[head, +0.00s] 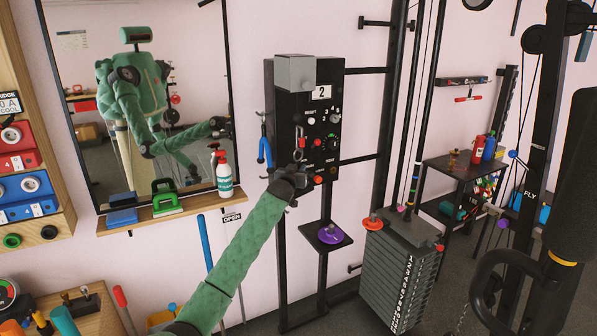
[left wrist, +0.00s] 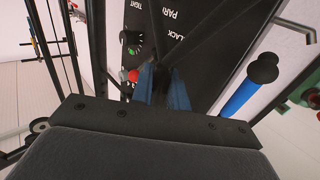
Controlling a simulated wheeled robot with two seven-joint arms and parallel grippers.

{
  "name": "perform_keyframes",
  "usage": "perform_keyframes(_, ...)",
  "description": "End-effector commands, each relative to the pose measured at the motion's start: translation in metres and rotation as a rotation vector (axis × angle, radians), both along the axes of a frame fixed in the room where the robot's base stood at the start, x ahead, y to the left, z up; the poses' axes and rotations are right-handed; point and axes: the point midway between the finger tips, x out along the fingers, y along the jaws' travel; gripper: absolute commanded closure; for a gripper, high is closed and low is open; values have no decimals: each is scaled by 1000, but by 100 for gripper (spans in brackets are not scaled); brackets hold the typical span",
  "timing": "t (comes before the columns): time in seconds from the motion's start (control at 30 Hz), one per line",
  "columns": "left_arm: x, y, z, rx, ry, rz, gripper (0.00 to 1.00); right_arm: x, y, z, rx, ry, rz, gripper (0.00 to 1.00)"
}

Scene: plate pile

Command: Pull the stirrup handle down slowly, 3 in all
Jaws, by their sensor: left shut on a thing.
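My left gripper (head: 288,184) is at the lower part of a black control panel (head: 283,105) and is shut on a small dark part there. The hold is largely hidden in the head view. In the left wrist view the blue fingers (left wrist: 165,88) close in front of the panel face, beside a red knob (left wrist: 133,76); what lies between them is too dark to name. The panel's number card (head: 321,92) reads 2. A black curved loop (head: 478,285) at the lower right looks like a stirrup handle, apart from my left gripper. My right gripper is not in view directly.
A weight stack (head: 395,280) stands right of the panel, with upright posts and cables. A blue-handled tool (head: 264,150) hangs left of the panel. A shelf (head: 170,213) below the mirror holds a spray bottle (head: 224,175). A thick black pad (head: 572,185) fills the right edge.

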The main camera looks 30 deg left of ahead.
Motion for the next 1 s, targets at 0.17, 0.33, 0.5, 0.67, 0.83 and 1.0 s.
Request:
perform_keyframes(0.17,0,-2,7,0,4,-2,100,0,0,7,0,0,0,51)
perform_keyframes(0.33,0,-2,6,0,5,-2,100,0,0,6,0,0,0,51)
perform_keyframes(0.5,0,-2,7,0,5,-2,100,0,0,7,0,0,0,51)
perform_keyframes(0.67,0,-2,16,0,4,-2,100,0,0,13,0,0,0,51)
perform_keyframes(0.83,0,-2,28,0,4,-2,100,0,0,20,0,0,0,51)
perform_keyframes(1.0,0,-2,29,0,5,-2,100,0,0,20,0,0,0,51)
